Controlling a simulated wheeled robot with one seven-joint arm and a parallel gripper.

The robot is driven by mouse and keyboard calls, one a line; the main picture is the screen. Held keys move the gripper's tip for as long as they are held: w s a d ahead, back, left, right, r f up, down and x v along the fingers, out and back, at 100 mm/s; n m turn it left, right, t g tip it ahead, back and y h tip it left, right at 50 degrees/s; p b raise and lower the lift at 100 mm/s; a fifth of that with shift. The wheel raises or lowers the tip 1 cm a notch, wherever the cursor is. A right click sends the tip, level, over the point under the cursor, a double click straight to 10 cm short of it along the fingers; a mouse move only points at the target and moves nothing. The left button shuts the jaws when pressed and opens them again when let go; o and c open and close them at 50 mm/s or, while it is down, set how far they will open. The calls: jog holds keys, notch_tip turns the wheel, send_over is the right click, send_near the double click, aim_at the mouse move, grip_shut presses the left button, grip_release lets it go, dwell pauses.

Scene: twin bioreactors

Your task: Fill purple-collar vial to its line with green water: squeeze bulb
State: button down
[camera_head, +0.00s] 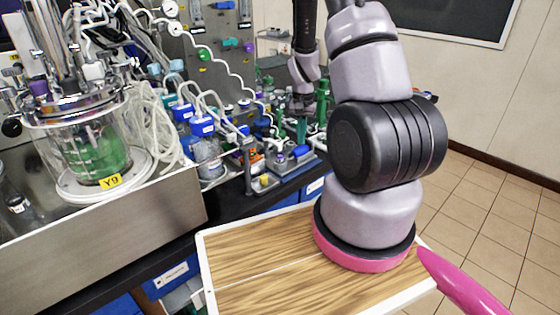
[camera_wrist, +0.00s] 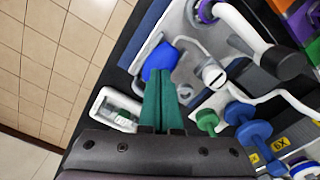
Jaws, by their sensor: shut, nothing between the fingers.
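The glass vessel with green liquid (camera_head: 95,155) stands at the left of the head view with a yellow Y9 tag. My gripper (camera_head: 302,128) hangs over the crowded bench. In the wrist view its two teal fingers (camera_wrist: 163,98) are together with nothing between them. A blue rounded part (camera_wrist: 158,62), possibly a bulb, is just beyond the fingertips; I cannot tell whether they touch it. A purple ring (camera_wrist: 206,11) shows around a white tube at the top of the wrist view. I cannot tell whether it is the vial's collar. No fill line can be made out.
A steel basin (camera_head: 110,230) holds the vessel. Blue-capped bottles (camera_head: 202,126) and white tubes crowd the bench beside it. Blue and green knobs (camera_wrist: 254,132) lie right of the fingers. Tiled floor is at the right.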

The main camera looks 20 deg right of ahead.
jog(key=shift+f, duration=1.2)
jog(key=shift+r, duration=0.15)
jog(key=shift+r, duration=1.35)
jog(key=shift+f, duration=0.15)
